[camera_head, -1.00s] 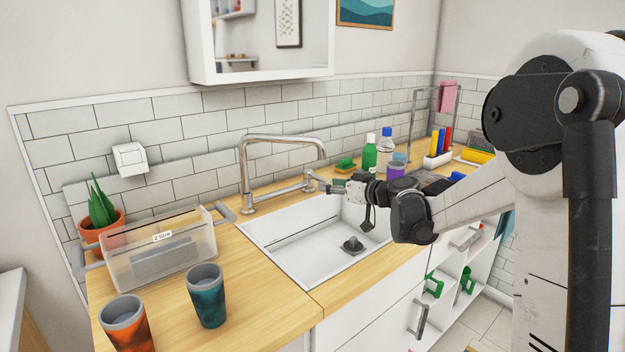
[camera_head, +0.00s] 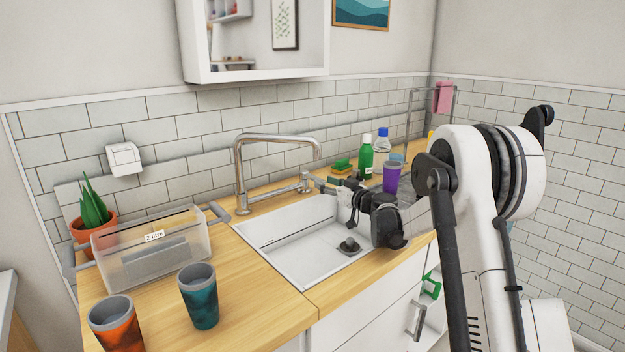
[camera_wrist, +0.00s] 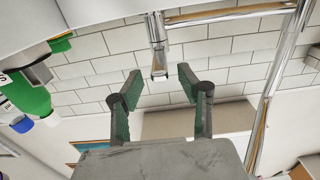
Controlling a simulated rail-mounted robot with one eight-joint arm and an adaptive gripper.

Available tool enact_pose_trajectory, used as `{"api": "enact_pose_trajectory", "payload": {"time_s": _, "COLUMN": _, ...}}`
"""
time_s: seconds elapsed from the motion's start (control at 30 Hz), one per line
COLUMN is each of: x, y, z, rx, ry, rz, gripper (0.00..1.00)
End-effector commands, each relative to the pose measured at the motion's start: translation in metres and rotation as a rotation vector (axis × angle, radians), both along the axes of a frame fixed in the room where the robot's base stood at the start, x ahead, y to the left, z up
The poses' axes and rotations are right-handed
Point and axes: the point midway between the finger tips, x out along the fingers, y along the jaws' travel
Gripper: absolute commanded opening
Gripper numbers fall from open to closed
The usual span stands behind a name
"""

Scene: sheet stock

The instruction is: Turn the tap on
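The chrome tap (camera_head: 238,170) stands behind the sink, with a high squared spout and a low side pipe ending in a valve with a lever (camera_head: 305,182). My gripper (camera_head: 320,184) reaches across the sink from the right, with its fingertips close beside the valve. In the wrist view my gripper (camera_wrist: 159,74) is open and empty. The tap's small chrome lever (camera_wrist: 158,60) points into the gap between the two green-padded fingertips. I cannot tell whether either finger touches it. The spout (camera_wrist: 268,105) runs along the right of that view. No water shows.
The white sink (camera_head: 290,262) lies below my gripper. A clear box (camera_head: 150,250), a teal cup (camera_head: 199,300) and an orange cup (camera_head: 115,325) occupy the left counter.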

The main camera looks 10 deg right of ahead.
Motion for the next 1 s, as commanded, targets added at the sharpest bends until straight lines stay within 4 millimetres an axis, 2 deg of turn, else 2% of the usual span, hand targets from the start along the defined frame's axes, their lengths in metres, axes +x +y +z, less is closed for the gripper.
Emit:
{"api": "enact_pose_trajectory", "payload": {"time_s": 0.2, "x": 0.035, "y": 0.02, "z": -0.001, "rx": 0.0, "ry": 0.0, "rz": 0.001, "gripper": 0.36}}
{"api": "enact_pose_trajectory", "payload": {"time_s": 0.4, "x": 0.055, "y": 0.032, "z": 0.0, "rx": 0.0, "ry": 0.0, "rz": 0.0, "gripper": 0.36}}
{"api": "enact_pose_trajectory", "payload": {"time_s": 0.57, "x": 0.062, "y": 0.035, "z": 0.0, "rx": 0.0, "ry": 0.0, "rz": 0.0, "gripper": 0.36}}
{"api": "enact_pose_trajectory", "payload": {"time_s": 0.83, "x": 0.063, "y": 0.036, "z": 0.0, "rx": 0.0, "ry": 0.0, "rz": 0.0, "gripper": 0.36}}
{"api": "enact_pose_trajectory", "payload": {"time_s": 1.0, "x": 0.063, "y": 0.036, "z": 0.0, "rx": 0.0, "ry": 0.0, "rz": 0.0, "gripper": 0.15}}
